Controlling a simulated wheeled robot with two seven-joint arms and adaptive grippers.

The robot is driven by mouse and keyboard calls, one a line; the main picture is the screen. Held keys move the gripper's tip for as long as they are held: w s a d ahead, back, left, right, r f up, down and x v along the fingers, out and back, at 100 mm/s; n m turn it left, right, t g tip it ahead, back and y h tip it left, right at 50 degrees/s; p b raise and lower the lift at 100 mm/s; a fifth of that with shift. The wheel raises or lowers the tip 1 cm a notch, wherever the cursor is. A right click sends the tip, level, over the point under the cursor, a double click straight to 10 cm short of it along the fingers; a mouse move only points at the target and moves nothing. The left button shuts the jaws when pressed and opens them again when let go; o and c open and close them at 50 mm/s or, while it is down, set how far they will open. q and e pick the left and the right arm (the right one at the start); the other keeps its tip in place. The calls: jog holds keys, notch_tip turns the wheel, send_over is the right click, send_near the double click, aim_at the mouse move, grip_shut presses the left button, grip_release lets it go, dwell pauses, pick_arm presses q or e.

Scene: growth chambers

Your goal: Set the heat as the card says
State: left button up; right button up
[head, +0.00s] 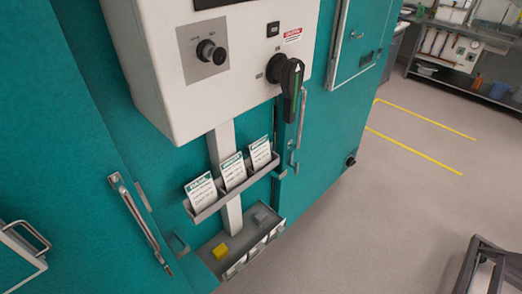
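A white control box (170,75) is mounted on the teal chamber front. It carries a small black knob (208,50) on a grey plate, with marks too small to read. To its right is a larger black rotary handle (290,85) with a green stripe, its long grip hanging down. Below the box, three printed cards stand in a metal rack: a left card (202,192), a middle card (233,170) and a right card (260,153). Their headings are green and their text is too small to read. Neither of my grippers is in view.
A low grey tray (232,238) below the rack holds a yellow block (220,252) and a grey block (260,217). Door handles (140,222) stick out from the teal front. A dark metal frame (490,260) stands at lower right. The floor (370,220) between is clear.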

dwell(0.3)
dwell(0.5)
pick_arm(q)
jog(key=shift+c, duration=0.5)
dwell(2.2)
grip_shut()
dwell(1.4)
